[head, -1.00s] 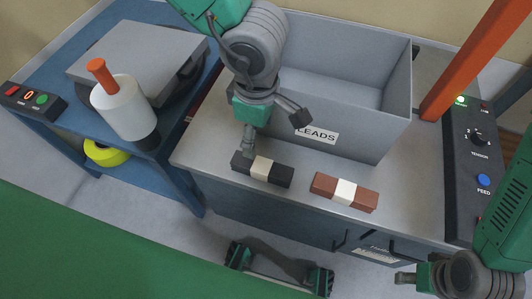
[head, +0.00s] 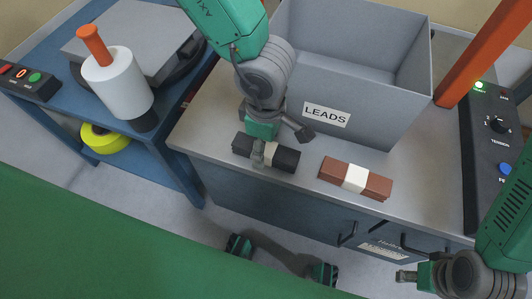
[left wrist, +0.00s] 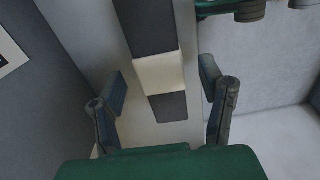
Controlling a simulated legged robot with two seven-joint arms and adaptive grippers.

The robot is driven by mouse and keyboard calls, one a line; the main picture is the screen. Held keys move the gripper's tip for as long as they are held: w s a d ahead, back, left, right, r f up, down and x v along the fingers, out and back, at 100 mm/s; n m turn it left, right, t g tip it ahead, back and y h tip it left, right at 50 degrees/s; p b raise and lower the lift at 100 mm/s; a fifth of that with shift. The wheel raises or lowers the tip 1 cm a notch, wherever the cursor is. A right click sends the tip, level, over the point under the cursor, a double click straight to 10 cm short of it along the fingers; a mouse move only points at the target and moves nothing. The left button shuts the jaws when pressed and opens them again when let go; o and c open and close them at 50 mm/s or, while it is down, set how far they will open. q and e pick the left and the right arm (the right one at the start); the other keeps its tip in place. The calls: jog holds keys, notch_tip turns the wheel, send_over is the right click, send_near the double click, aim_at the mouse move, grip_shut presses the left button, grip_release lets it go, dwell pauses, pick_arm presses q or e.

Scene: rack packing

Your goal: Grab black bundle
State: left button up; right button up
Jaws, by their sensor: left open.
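The black bundle (head: 287,160), with a pale band round its middle, lies on the grey worktop in front of the LEADS bin. My left gripper (head: 282,144) is open just above it, one finger in front of the band and the other on the bin side. In the left wrist view the bundle (left wrist: 150,28) runs between the two spread fingers of the left gripper (left wrist: 164,88), with a gap on each side. My right gripper (head: 405,277) is at the lower right, away from the bundle; its jaw opening is unclear.
A red-brown bundle (head: 373,185) with a white band lies just right of the black one. The grey LEADS bin (head: 375,125) stands close behind. An orange post (head: 478,55) and a control panel (head: 490,150) stand at right.

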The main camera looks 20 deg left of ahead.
pick_arm(q)
jog(key=shift+f, duration=0.85)
jog(key=shift+r, duration=0.1)
jog(key=shift+c, duration=0.5)
jog(key=c, duration=1.3)
